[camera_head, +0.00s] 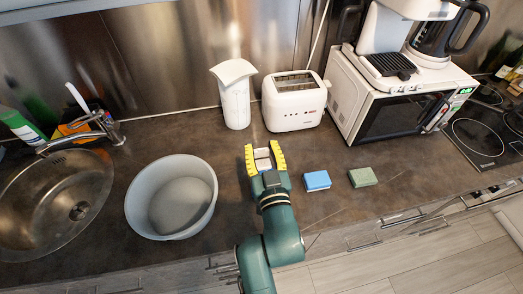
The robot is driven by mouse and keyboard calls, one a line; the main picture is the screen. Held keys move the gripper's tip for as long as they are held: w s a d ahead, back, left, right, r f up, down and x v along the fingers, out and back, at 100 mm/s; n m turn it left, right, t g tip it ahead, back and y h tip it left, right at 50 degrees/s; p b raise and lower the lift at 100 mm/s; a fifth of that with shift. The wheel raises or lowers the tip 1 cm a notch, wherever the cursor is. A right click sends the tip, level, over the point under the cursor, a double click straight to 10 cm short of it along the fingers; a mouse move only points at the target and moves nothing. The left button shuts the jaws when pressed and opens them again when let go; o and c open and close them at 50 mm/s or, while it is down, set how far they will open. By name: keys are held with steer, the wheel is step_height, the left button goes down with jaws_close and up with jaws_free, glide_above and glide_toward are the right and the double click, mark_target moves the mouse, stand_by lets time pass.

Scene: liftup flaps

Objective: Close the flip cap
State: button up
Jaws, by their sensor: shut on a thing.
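A white canister (235,103) stands upright at the back of the counter, left of the toaster. Its wide, pale cap (233,71) sits tilted on top and sticks out past the body. I cannot tell from this view how the cap is hinged. My gripper (264,150) is over the counter in front of the canister and toaster, apart from both in the picture. Its yellow fingers stand on either side of a small pale thing (263,160), which it is shut on. The lower part of that thing is hidden by my gripper.
A white toaster (294,101) and a microwave (385,105) with a coffee maker on top stand at the back. A grey bowl (171,197) is left of my gripper. Blue (317,181) and green (362,177) sponges lie right. A sink (62,205) is far left.

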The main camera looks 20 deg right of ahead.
steer(key=b, duration=0.2)
steer(key=f+t+b, duration=0.1)
steer(key=b, duration=0.2)
steer(key=shift+s+f+t+b, duration=0.2)
steer(key=shift+s+t+b, duration=0.05)
steer(key=shift+t+b, duration=0.1)
steer(key=t+b, duration=0.1)
steer(key=b, duration=0.4)
steer(key=t+b, duration=0.1)
steer(key=b, duration=0.3)
steer(key=shift+s+a+f+h+b, duration=0.15)
steer(key=shift+s+h+b, duration=0.2)
steer(key=shift+h, duration=0.05)
steer(key=t+b, duration=0.1)
steer(key=b, duration=0.3)
steer(key=t+b, duration=0.1)
steer(key=b, duration=0.3)
steer(key=shift+s+h, duration=0.3)
steer(key=t+b, duration=0.1)
steer(key=b, duration=0.2)
steer(key=shift+s+a+r, duration=0.1)
steer(key=shift+r, duration=0.3)
steer(key=shift+r+b, duration=0.25)
steer(key=shift+b, duration=0.05)
steer(key=o, duration=1.2)
